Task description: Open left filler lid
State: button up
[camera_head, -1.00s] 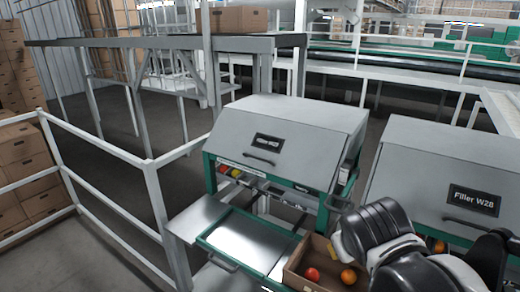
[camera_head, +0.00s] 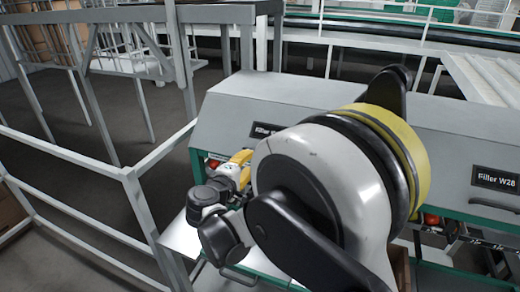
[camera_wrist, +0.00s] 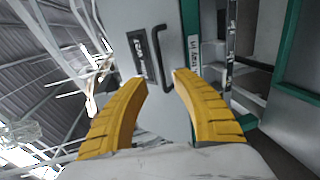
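The left filler's grey lid (camera_head: 225,112) is down and shut in the head view. My arm covers much of it, its handle and part of its label (camera_head: 262,130). In the wrist view the lid (camera_wrist: 170,105) appears turned on its side, with its dark bar handle (camera_wrist: 158,58) and the label (camera_wrist: 139,54). My gripper (camera_wrist: 160,77) is open, its two yellow fingers apart and pointing at the lid, with the handle just beyond and between the fingertips. I cannot tell whether a finger touches it. In the head view, the yellow fingers (camera_head: 241,157) are in front of the lid's lower part.
The right filler, with its label Filler W28 (camera_head: 496,178) and its lid shut, stands close on the right. A white railing (camera_head: 140,215) runs along the left. A metal shelf (camera_head: 180,238) juts out below my gripper. A green frame post (camera_wrist: 290,45) shows in the wrist view.

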jog(key=b+x, duration=0.2)
jog(key=x, duration=0.7)
jog(key=shift+w+d+f, duration=0.1)
jog(key=shift+w, duration=0.1)
grip_shut()
